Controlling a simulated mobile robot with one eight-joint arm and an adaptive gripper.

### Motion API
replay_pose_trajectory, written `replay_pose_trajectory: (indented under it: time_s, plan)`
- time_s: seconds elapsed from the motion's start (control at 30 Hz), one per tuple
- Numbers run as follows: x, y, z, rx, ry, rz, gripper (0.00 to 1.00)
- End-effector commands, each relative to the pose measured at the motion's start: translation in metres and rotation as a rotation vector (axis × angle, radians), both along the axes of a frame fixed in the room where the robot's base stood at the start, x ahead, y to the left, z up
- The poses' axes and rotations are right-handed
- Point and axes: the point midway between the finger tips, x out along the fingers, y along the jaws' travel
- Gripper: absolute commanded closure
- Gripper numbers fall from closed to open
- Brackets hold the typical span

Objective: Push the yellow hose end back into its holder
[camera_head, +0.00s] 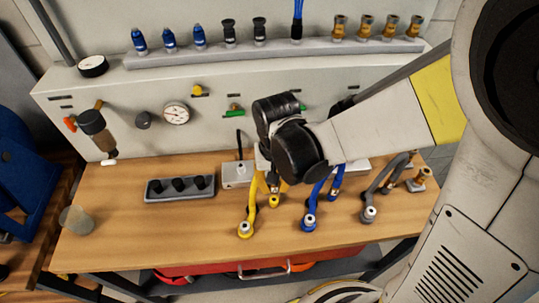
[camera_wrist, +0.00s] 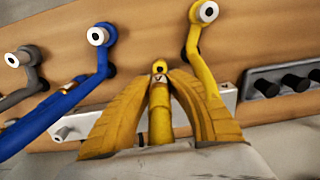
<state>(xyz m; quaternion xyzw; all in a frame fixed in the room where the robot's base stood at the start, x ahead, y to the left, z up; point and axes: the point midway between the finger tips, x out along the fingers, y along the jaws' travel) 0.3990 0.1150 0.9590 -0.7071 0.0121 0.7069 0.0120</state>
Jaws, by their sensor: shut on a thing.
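My gripper (camera_wrist: 157,103) has two yellow ribbed fingers, shut on a yellow hose end (camera_wrist: 159,107) that points away between them in the wrist view. In the head view this hose end (camera_head: 273,201) shows just below my wrist, above the table. Another yellow hose (camera_head: 246,228) lies to its left with a white-tipped end; it also shows at upper right in the wrist view (camera_wrist: 203,15). A pale holder block (camera_head: 237,174) stands behind on the table. Part of it is hidden by my arm, and its yellow hose opening cannot be made out.
Blue hoses (camera_head: 309,220) lie right of my gripper, and a grey hose (camera_head: 368,213) farther right. A grey tray with black plugs (camera_head: 180,188) and a cup (camera_head: 76,220) are at left. A panel with a gauge (camera_head: 176,113) and a rack of fittings stands behind.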

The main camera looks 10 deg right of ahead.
Motion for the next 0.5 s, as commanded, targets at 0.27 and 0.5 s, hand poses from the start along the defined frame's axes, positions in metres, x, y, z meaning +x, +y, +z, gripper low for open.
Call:
replay_pose_trajectory:
  time_s: [0.27,0.5]
  plan:
    - [0.000,0.000,-0.030,0.000,0.000,0.000,1.00]
    - [0.000,0.000,-0.037,0.000,0.000,0.000,1.00]
